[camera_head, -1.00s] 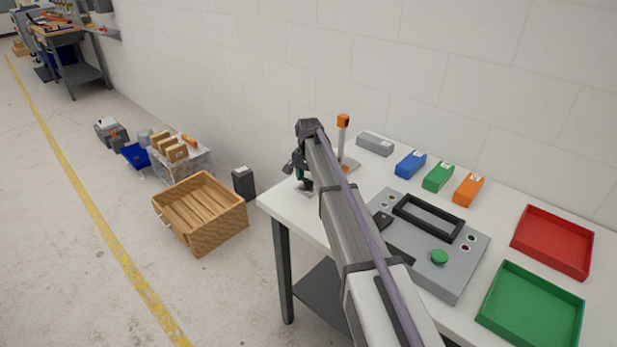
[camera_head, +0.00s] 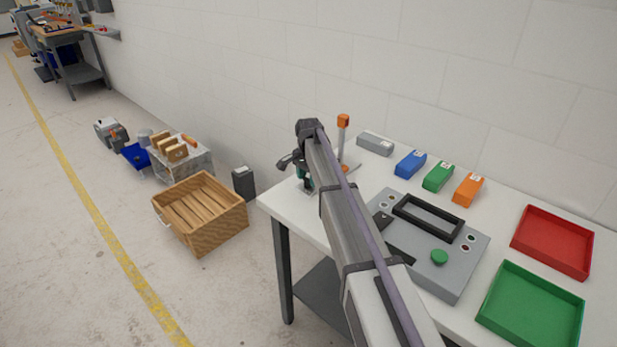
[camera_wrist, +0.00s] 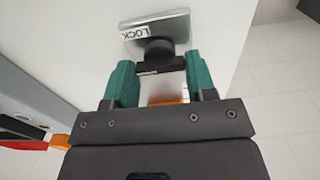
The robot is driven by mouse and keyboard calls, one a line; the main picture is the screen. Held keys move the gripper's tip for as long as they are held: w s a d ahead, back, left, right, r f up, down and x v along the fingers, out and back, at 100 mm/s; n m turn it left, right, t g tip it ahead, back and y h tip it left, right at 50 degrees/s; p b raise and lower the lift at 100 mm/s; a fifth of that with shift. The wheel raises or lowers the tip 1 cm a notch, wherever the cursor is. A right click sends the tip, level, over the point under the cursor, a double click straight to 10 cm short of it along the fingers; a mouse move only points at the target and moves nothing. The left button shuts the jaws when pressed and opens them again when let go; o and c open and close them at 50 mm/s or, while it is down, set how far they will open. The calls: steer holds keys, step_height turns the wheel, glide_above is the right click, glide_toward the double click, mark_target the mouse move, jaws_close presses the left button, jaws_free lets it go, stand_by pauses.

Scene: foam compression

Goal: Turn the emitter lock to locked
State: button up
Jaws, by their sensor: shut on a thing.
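The emitter lock shows in the wrist view as a grey plate (camera_wrist: 176,27) with a white "LOCK" label and a black knob (camera_wrist: 159,52) with a bar-shaped handle. My gripper (camera_wrist: 161,72) has its two green fingers on either side of the handle and is shut on it. In the wrist view the handle's bar lies roughly across the picture, between the fingers. In the head view my gripper (camera_head: 304,176) is at the table's left end, and my arm hides most of the lock. I cannot read a locked or unlocked mark.
An orange-topped post (camera_head: 343,125) stands close behind my gripper. Grey (camera_head: 375,144), blue (camera_head: 410,164), green (camera_head: 438,176) and orange (camera_head: 468,190) blocks line the back. A grey panel (camera_head: 450,283), red tray (camera_head: 552,263) and green tray (camera_head: 530,338) lie to the right.

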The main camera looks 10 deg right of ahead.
steer(key=o, duration=0.9)
steer(key=shift+o, duration=0.2)
step_height(320, 180, up, 11)
steer(key=p, duration=1.1)
steer(key=shift+f, duration=0.15)
steer(key=s+n, duration=1.1)
steer(key=s, duration=2.6)
steer(key=shift+a, duration=0.15)
